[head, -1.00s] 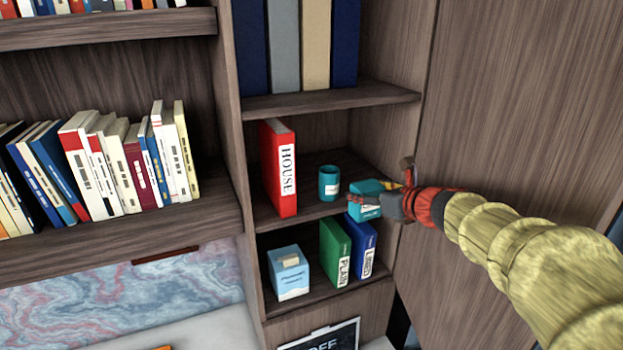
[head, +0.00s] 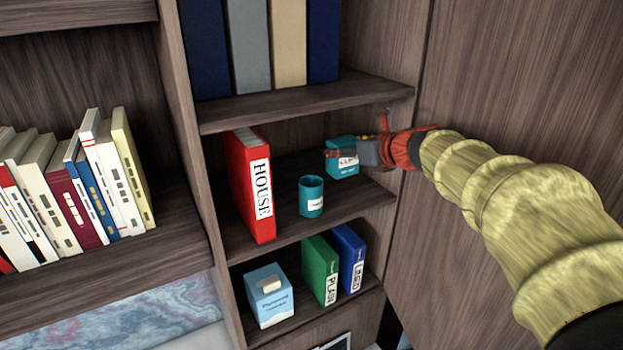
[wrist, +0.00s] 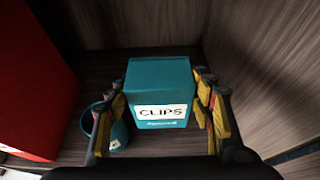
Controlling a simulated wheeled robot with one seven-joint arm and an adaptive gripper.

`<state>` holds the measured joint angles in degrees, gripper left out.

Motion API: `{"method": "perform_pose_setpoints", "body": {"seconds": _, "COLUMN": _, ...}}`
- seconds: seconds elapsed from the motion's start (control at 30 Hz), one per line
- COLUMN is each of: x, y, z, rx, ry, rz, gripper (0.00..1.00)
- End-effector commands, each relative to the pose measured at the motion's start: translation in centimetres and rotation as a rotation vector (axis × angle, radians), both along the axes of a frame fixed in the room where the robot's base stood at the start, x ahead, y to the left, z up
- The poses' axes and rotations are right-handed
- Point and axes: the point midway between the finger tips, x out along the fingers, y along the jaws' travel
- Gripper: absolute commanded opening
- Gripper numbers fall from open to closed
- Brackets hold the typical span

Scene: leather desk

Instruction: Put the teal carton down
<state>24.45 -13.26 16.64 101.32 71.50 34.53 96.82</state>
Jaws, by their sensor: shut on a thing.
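The teal carton (head: 343,170) with a white "CLIPS" label is on or just above the middle shelf of the bookcase, toward the back right; I cannot tell if its base touches. It also shows upright in the wrist view (wrist: 160,85). My gripper (head: 352,156) is shut on the carton, with one finger on each side in the wrist view (wrist: 163,100).
A teal cup (head: 311,197) stands on the middle shelf (head: 275,228), left of and in front of the carton. A red "HOUSE" binder (head: 240,185) stands farther left. The upper shelf (head: 310,100) is above, and a wooden side panel (head: 480,90) is on the right.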

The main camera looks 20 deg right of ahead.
Motion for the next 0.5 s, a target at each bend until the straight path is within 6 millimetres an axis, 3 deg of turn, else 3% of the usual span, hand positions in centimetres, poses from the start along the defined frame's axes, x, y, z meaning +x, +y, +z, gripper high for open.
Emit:
{"method": "perform_pose_setpoints", "body": {"seconds": 0.1, "x": -0.1, "y": 0.0, "z": -2.4, "rx": 0.000, "ry": 0.001, "rz": -0.001, "gripper": 0.25}}
{"method": "perform_pose_setpoints", "body": {"seconds": 0.5, "x": -0.1, "y": 0.0, "z": -7.0, "rx": 0.001, "ry": 0.001, "rz": 0.000, "gripper": 0.25}}
